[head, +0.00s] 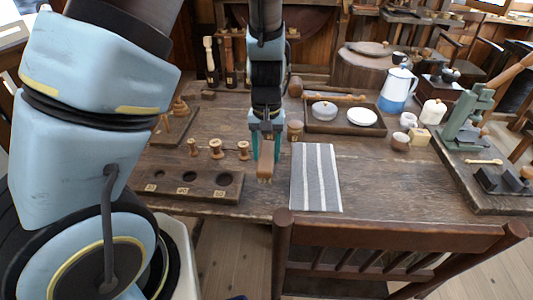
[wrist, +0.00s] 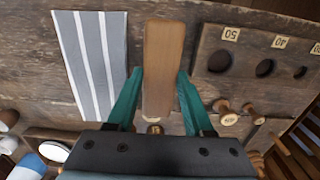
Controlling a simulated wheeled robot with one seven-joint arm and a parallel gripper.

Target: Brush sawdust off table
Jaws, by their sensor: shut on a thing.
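My gripper (head: 266,135) points down over the front middle of the table (head: 375,190). It is shut on a wooden brush (head: 266,165), a long brown block whose lower end shows pale bristles. In the wrist view the brush (wrist: 163,60) lies between the teal fingers of my gripper (wrist: 160,75). The brush hangs between the striped cloth and the holed board; I cannot tell whether it touches the table. I cannot make out sawdust on the dark wood.
A striped cloth (head: 316,178) lies right of the brush. A holed board (head: 190,183) and several spools (head: 215,149) are left. A chair (head: 400,245) stands at the front edge.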

